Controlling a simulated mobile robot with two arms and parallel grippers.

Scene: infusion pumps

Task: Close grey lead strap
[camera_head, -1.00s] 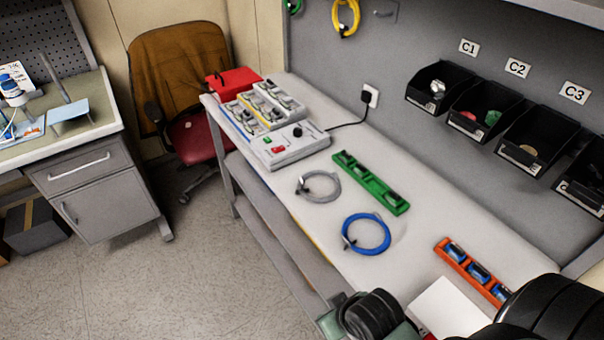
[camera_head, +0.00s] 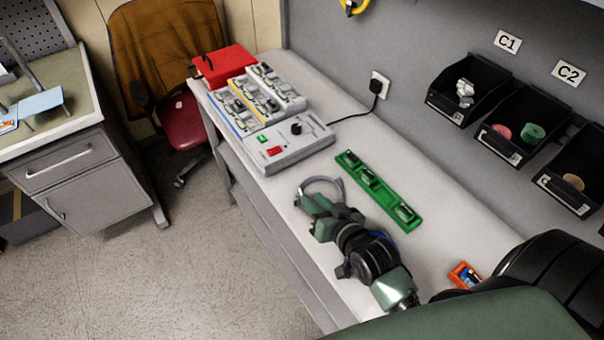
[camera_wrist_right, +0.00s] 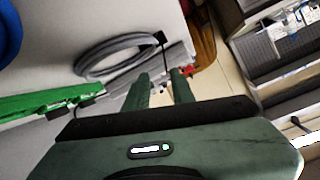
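The grey lead (camera_head: 325,184) lies coiled on the bench, partly hidden behind my right gripper (camera_head: 306,199) in the head view. In the right wrist view the coiled grey lead (camera_wrist_right: 100,58) lies just beyond and left of the fingertips. My right gripper (camera_wrist_right: 160,78) shows two green fingers with a gap between them and nothing clearly held. A thin dark line shows near the fingertips in that view; I cannot tell whether it is the strap. Whether the strap is open or closed is too small to see. My left gripper is not in view.
A green rack (camera_head: 377,190) lies right of the grey lead. The blue lead (camera_head: 384,238) is mostly hidden behind my right arm. A grey control box (camera_head: 288,144) stands beyond the coil, with a red box (camera_head: 224,66) behind. Black bins (camera_head: 467,90) hang on the wall.

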